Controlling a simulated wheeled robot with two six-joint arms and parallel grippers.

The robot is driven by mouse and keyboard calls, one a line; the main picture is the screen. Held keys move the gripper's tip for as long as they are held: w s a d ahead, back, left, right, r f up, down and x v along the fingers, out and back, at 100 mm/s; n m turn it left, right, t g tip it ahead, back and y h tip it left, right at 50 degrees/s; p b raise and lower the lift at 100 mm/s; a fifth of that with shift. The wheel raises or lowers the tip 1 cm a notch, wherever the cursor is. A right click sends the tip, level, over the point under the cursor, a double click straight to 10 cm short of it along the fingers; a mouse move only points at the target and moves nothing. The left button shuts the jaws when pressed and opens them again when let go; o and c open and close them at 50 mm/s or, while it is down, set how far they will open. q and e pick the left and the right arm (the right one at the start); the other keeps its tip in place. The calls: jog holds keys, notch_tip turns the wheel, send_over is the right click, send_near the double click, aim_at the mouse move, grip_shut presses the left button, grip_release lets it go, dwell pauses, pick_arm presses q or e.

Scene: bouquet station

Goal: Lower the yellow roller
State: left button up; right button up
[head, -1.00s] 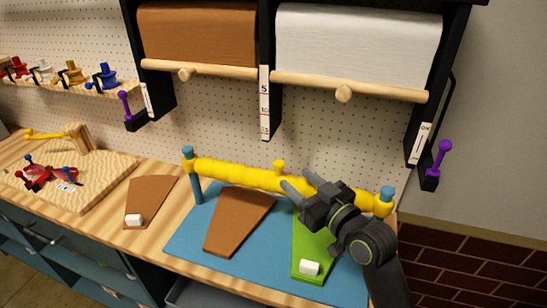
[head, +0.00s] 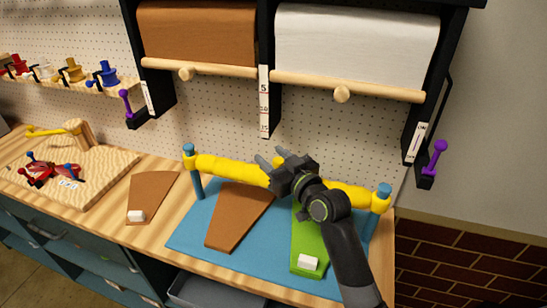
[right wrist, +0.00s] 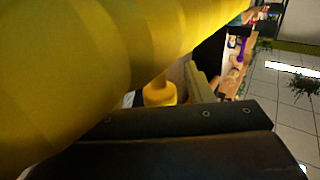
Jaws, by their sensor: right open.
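The yellow roller (head: 225,168) spans between two blue posts (head: 196,181) near their tops, above the blue mat (head: 200,237). My right gripper (head: 272,158) is open at the middle of the roller, where it covers the roller's knob in the head view. In the right wrist view the roller (right wrist: 70,70) fills the upper left, and its small yellow knob (right wrist: 160,91) shows just beyond a dark finger edge. I cannot tell whether the knob is between the fingers. My left gripper is out of view.
On the mat lie a brown sheet (head: 238,217) and a green sheet (head: 304,242) with a white block (head: 308,262). Another brown sheet (head: 153,193) lies left. Paper rolls (head: 350,45) hang above. A wooden board (head: 100,175) with red parts is far left.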

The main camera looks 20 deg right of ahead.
grip_shut()
jog(key=shift+f, duration=0.1)
notch_tip(320, 180, down, 5)
jog(key=b, duration=0.4)
grip_release()
dwell(0.4)
